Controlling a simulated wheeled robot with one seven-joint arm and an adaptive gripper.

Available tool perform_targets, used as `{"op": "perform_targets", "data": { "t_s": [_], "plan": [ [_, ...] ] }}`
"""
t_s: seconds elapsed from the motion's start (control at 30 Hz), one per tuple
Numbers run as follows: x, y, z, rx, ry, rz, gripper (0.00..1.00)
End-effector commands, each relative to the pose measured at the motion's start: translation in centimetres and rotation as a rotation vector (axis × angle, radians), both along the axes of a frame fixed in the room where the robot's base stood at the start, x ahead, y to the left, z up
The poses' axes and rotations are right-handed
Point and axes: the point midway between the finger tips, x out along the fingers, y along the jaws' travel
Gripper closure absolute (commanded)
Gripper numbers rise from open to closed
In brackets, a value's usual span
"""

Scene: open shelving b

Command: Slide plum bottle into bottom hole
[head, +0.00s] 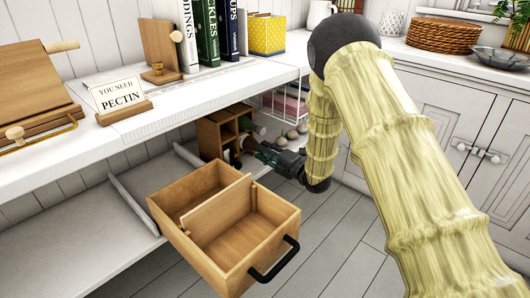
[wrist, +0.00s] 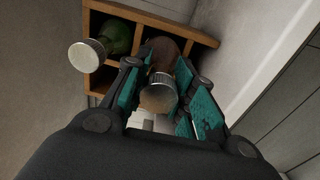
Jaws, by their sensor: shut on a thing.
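The plum bottle, a dull brownish-purple body (wrist: 166,48) with a silvery cap (wrist: 158,93), lies between the teal pads of my gripper (wrist: 158,95). My gripper is shut on it, with the cap toward the wrist camera and the body pointing at the wooden rack (wrist: 185,29). The body overlaps a rack opening in the wrist view; how far it is inside I cannot tell. In the head view my gripper (head: 262,150) is at the rack (head: 209,135) under the counter, and only a small reddish part of the bottle shows. The lower openings are partly hidden.
A green bottle (wrist: 117,36) with a pale cap sits in the neighbouring opening, its neck sticking out. An open wooden drawer box (head: 236,235) with a black handle is in front of the rack. The white counter (head: 180,98) is above. A wire basket (head: 285,105) stands behind.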

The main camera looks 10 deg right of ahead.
Motion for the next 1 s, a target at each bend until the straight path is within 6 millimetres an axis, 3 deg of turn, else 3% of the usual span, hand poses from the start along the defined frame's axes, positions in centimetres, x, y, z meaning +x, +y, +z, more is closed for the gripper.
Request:
{"op": "perform_targets", "data": {
  "t_s": [1.0],
  "plan": [
    [2.1,1.6,0.1,0.000,-0.002,0.000,1.00]
  ]
}}
